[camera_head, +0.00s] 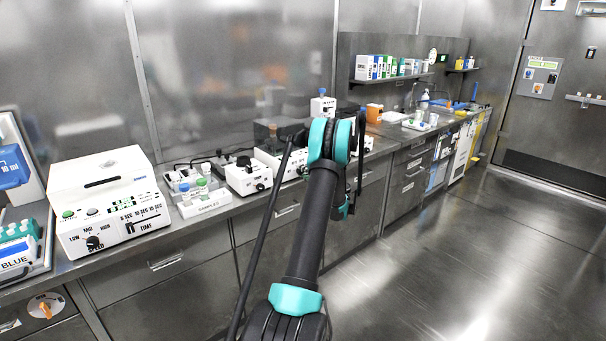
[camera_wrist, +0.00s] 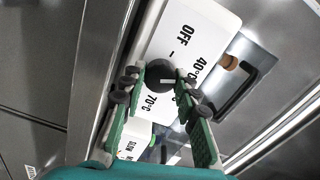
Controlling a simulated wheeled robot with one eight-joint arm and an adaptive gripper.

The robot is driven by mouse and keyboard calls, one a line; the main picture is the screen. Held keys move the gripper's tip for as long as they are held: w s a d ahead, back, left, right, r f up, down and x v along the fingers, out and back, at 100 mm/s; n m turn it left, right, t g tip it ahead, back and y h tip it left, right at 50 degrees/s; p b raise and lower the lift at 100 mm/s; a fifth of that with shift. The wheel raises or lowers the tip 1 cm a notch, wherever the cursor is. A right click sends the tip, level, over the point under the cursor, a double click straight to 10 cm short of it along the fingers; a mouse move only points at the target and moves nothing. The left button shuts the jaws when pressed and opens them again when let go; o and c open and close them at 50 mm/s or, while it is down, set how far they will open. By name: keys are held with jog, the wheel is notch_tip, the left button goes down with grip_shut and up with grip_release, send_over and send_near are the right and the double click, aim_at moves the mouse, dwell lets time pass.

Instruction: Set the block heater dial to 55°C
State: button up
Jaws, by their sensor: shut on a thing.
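The block heater is a white box (camera_wrist: 218,24) in the wrist view, with OFF, 40°C and 70°C printed around its dial. The dial is a round black knob (camera_wrist: 158,70) with a short white mark. The mark lies toward the knob's lower right; I cannot tell exactly which setting it meets. My gripper (camera_wrist: 162,80) has its green fingers on either side of the knob and is shut on it. The right finger covers part of the face between 40°C and 70°C, and no 55°C label shows. In the head view my arm hides the gripper and dial.
A white device with a speed knob (camera_head: 104,205) stands on the bench at left. A white SAMPLES rack (camera_head: 205,203) and another white device (camera_head: 248,177) stand right of it. The floor (camera_head: 460,255) at right is clear.

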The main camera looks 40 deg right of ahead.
jog(key=m, duration=0.5)
jog(key=shift+f+m, duration=0.1)
jog(key=shift+m, duration=2.4)
jog(key=shift+s, duration=0.1)
jog(key=o, duration=1.2)
jog(key=shift+c, duration=0.2)
jog(key=s+d, duration=0.1)
jog(key=s, duration=1.1)
jog(key=shift+w, duration=0.1)
